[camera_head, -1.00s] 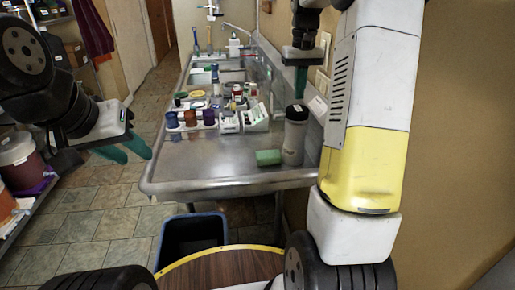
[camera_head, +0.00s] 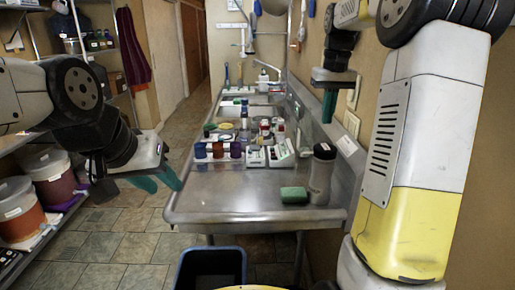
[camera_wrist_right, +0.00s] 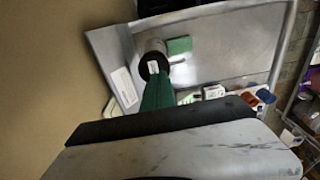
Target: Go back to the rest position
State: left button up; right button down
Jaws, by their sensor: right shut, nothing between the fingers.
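My left gripper (camera_head: 158,184) is in the left of the head view, its green fingers apart and empty, over the floor left of the steel sink table (camera_head: 232,202). My right gripper (camera_head: 329,106) hangs pointing down over the right side of the table, near the wall. Its green fingers are together with nothing between them. In the right wrist view the right gripper (camera_wrist_right: 158,90) points toward the table, its fingertips overlapping a grey container with a dark lid (camera_wrist_right: 154,65) in the picture.
The dark-lidded container (camera_head: 321,172) and a green sponge (camera_head: 293,195) are at the table's right front. Several bottles and boxes (camera_head: 257,155) stand in the middle. A bin (camera_head: 210,266) is on the floor. A shelf with buckets (camera_head: 53,175) is at left.

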jog(key=s+a+f+t, duration=0.1)
jog(key=s+a, duration=0.3)
jog(key=s, duration=0.4)
jog(key=s+a+f+t+y, duration=0.1)
jog(key=s+a+f+t, duration=0.1)
jog(key=s+a, duration=0.2)
jog(key=s+a+f+n+t+y, duration=0.1)
jog(key=s+a, duration=0.3)
jog(key=s, duration=0.7)
jog(key=shift+s+a+f+t, duration=0.2)
jog(key=shift+s+t, duration=0.1)
jog(key=shift+t, duration=0.5)
